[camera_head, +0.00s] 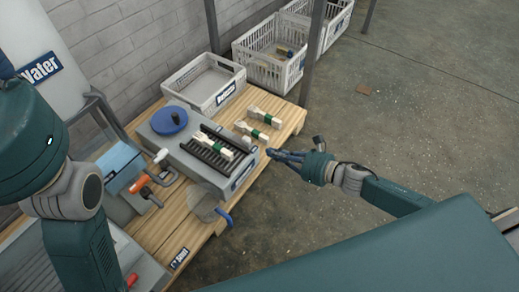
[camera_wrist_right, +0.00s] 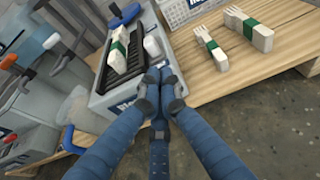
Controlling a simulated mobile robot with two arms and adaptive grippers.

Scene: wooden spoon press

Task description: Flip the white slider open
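The grey press (camera_head: 190,175) stands on a wooden table, with a black slotted tray on top that holds pale cutlery bundled in a green band (camera_head: 226,150). A white-ended handle (camera_head: 160,156) sticks up at the left of the press, above a red-orange handle (camera_head: 138,184); the white handle also shows in the right wrist view (camera_wrist_right: 51,41). My right gripper (camera_head: 272,153) is beside the press's right end, apart from both handles. Its blue fingers (camera_wrist_right: 160,74) meet at the tips, with nothing seen between them. My left gripper is out of view.
Two more banded bundles (camera_head: 264,117) (camera_head: 252,132) lie on the wooden table (camera_head: 290,118) behind the right gripper. A white crate (camera_head: 205,95) sits at the back. A blue-handled clear part (camera_head: 203,208) projects at the front. Open floor lies right.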

